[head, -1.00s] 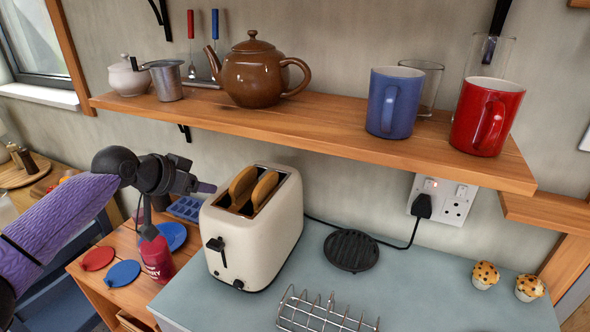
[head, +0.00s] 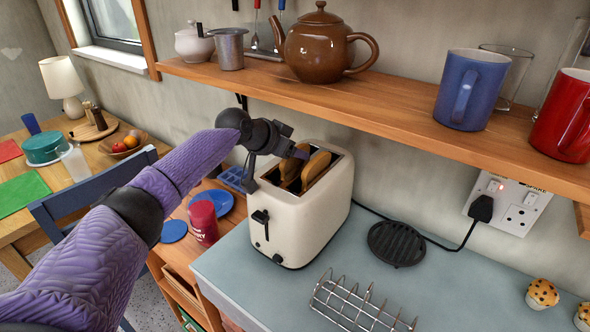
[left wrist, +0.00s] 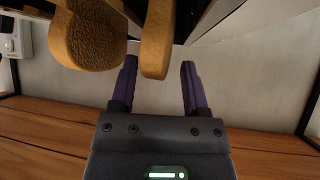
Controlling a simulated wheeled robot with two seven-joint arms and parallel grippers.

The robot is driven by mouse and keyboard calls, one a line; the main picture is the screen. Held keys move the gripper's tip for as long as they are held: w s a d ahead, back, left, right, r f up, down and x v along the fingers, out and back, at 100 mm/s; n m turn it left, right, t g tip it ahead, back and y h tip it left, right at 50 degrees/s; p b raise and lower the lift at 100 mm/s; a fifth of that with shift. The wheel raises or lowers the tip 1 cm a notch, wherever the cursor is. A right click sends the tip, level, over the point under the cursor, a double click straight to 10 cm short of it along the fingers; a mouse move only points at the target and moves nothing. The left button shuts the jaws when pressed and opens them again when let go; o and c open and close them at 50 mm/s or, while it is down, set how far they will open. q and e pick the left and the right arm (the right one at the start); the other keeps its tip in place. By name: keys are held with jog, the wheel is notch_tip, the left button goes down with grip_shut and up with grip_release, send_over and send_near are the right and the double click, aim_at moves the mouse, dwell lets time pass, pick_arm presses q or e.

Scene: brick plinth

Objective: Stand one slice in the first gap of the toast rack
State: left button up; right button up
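Two browned slices stand side by side in the slots of the cream toaster (head: 310,225), their tops sticking out. The nearer slice (head: 292,168) is partly hidden by my gripper; the other slice (head: 315,168) is on its right. My left gripper (head: 278,166) is over the toaster's left part, fingers open. In the left wrist view, one slice (left wrist: 157,40) shows edge-on between the two spread fingertips (left wrist: 159,72), with gaps on both sides. The other slice (left wrist: 88,38) lies left of the fingers. The wire toast rack (head: 352,312) stands empty on the worktop. My right gripper is out of view.
A wooden shelf (head: 350,105) runs above the toaster, carrying a brown teapot (head: 318,50) and a blue mug (head: 470,90). A black round trivet (head: 396,244) lies right of the toaster.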

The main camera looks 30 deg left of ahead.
pick_arm(q)
grip_shut()
dwell(1.2)
